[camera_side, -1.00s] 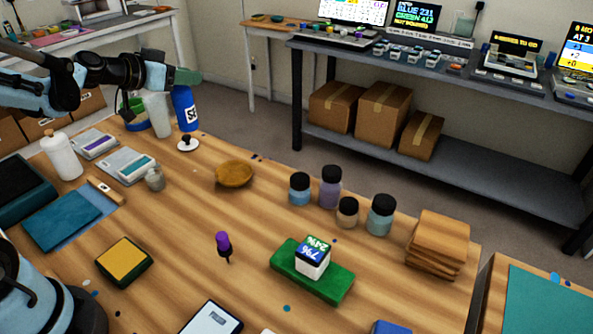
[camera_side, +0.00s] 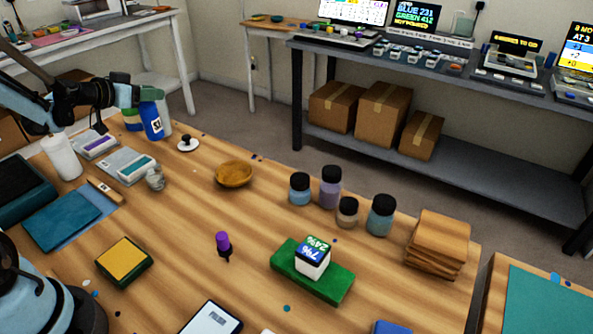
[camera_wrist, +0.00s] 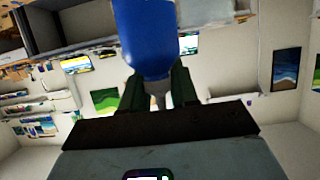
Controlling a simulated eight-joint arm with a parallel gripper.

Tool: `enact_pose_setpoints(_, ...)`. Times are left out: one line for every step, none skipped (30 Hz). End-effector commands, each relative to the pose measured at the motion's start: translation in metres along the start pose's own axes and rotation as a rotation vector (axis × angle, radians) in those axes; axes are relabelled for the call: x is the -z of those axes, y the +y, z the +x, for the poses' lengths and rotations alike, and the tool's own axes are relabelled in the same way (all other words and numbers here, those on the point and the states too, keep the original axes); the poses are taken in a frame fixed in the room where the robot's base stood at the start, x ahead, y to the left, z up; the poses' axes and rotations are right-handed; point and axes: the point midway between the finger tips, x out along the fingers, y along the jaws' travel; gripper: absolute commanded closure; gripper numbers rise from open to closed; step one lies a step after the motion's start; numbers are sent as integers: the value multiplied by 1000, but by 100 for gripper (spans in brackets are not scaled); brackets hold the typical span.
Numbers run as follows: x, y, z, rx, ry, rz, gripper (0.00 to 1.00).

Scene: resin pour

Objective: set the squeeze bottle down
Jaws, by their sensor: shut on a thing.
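The squeeze bottle, blue with a white label, is in the side view (camera_side: 152,123) at the upper left of the workbench. My gripper (camera_side: 151,94) is at its top, and the bottle hangs slightly tilted below it. In the wrist view the blue body of the bottle (camera_wrist: 145,40) fills the top middle, beyond my gripper's dark green fingers (camera_wrist: 158,92). The fingers are shut on its narrow, pale upper part. I cannot tell whether the bottle's base touches the bench.
A pale grey cylinder (camera_side: 165,118) stands just behind the bottle, partly hidden. A white bottle (camera_side: 61,158) stands farther left. Bare wood lies in front.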

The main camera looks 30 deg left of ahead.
Motion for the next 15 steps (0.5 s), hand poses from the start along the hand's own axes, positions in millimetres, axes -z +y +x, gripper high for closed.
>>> enact_pose_setpoints(-2, -1, 1, 0, 0, 0, 100)
enact_pose_setpoints(-3, -1, 1, -1, 0, 0, 100)
enact_pose_setpoints(-7, -1, 3, -1, 0, 0, 100)
enact_pose_setpoints(-10, -2, 4, -1, 0, 0, 100)
enact_pose_setpoints(-14, -1, 6, -1, 0, 0, 100)
enact_pose_setpoints(-19, -1, 8, -1, 0, 0, 100)
enact_pose_setpoints(-23, -1, 9, -1, 0, 0, 100)
enact_pose_setpoints(-26, -1, 11, 0, 0, 0, 100)
enact_pose_setpoints(-30, -1, 12, 0, 0, 0, 100)
enact_pose_setpoints(-32, -1, 14, 0, 1, -1, 100)
enact_pose_setpoints(-34, -1, 14, 0, 1, -1, 100)
enact_pose_setpoints(-36, -1, 15, 0, 1, -1, 100)
enact_pose_setpoints(-37, -1, 15, 0, 1, -1, 100)
enact_pose_setpoints(-38, -1, 16, 0, 1, -1, 100)
enact_pose_setpoints(-38, -1, 16, 0, 1, -1, 100)
